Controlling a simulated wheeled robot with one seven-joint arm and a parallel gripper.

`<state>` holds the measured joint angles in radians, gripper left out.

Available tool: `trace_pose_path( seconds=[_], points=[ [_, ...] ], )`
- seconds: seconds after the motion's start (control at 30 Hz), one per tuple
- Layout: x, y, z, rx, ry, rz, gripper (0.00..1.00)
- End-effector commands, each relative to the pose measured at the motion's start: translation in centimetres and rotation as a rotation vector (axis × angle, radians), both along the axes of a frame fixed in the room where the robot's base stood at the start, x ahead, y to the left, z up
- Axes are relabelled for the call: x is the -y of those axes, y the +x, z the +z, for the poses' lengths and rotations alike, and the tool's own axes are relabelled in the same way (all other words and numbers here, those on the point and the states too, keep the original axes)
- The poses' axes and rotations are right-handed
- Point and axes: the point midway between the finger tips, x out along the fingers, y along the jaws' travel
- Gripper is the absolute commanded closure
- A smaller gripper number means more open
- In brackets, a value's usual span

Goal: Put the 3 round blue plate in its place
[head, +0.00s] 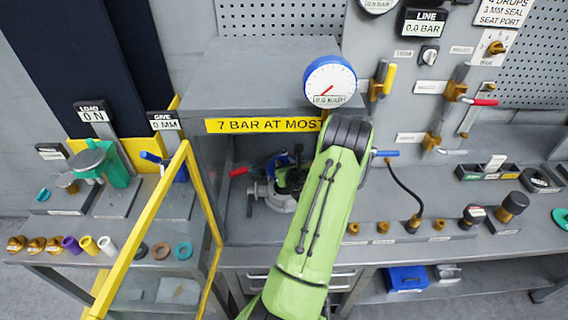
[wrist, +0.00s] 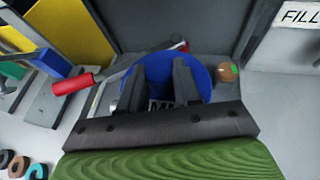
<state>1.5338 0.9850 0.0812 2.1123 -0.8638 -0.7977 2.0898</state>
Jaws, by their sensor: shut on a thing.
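In the wrist view a round blue plate (wrist: 158,72) lies between the two dark fingers of my gripper (wrist: 161,64), which is shut on it. The fingers cover parts of the plate, and its underside is hidden. In the head view my gripper (head: 290,178) is inside the grey cabinet, at a grey round fixture (head: 279,203). A bit of blue (head: 276,163) shows beside the gripper; my arm hides much of the rest. I cannot tell whether the plate touches the fixture.
A red-handled lever (head: 239,171) is left of the fixture. A brass part with a green spot (wrist: 227,72) is right of the plate. The yellow-framed clear door (head: 140,235) stands open at left. A gauge (head: 330,81) stands above the cabinet opening.

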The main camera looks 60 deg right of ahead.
Motion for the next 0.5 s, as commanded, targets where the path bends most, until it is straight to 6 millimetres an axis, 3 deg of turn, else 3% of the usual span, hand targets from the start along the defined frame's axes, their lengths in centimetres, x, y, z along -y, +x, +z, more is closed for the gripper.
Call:
trace_pose_path(
  seconds=[0.27,0.5],
  points=[
    [0.0,0.0,0.1,0.004,-0.002,-0.001,1.00],
    [0.0,0.0,-1.5,0.004,-0.001,0.000,1.00]
  ],
)
